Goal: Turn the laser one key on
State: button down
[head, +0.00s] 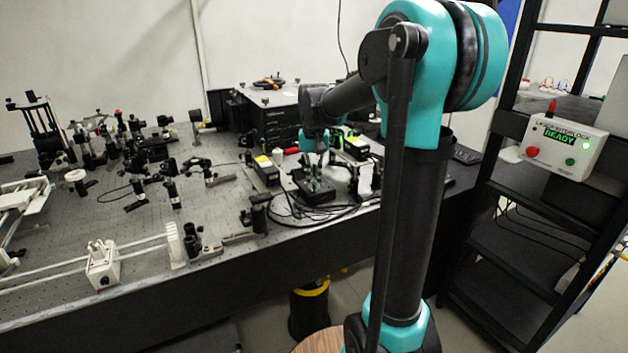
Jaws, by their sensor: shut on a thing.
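My gripper (316,160) is over the right part of the optical bench (225,220), pointing down at a small black unit (318,195). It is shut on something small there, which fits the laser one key. The fingers and my arm hide the key, so I cannot tell which way it is turned. A black box with a yellow label (264,171) stands just left of my gripper. Another with a yellow label and green light (354,146) stands just right of it.
A black instrument stack (275,122) stands behind my gripper. Loose black cables (290,212) lie in front of the unit. Optical mounts crowd the bench's left side. A white control box (555,148) reading READY, with a lit green lamp, sits on the black rack at right.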

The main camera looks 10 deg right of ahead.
aim_at(314, 184)
jog(key=m, duration=0.6)
jog(key=shift+m, duration=0.3)
jog(key=m, duration=0.5)
jog(key=shift+m, duration=0.4)
jog(key=c, duration=1.7)
grip_release()
jog(key=shift+r, duration=0.1)
notch_tip(314, 184, up, 12)
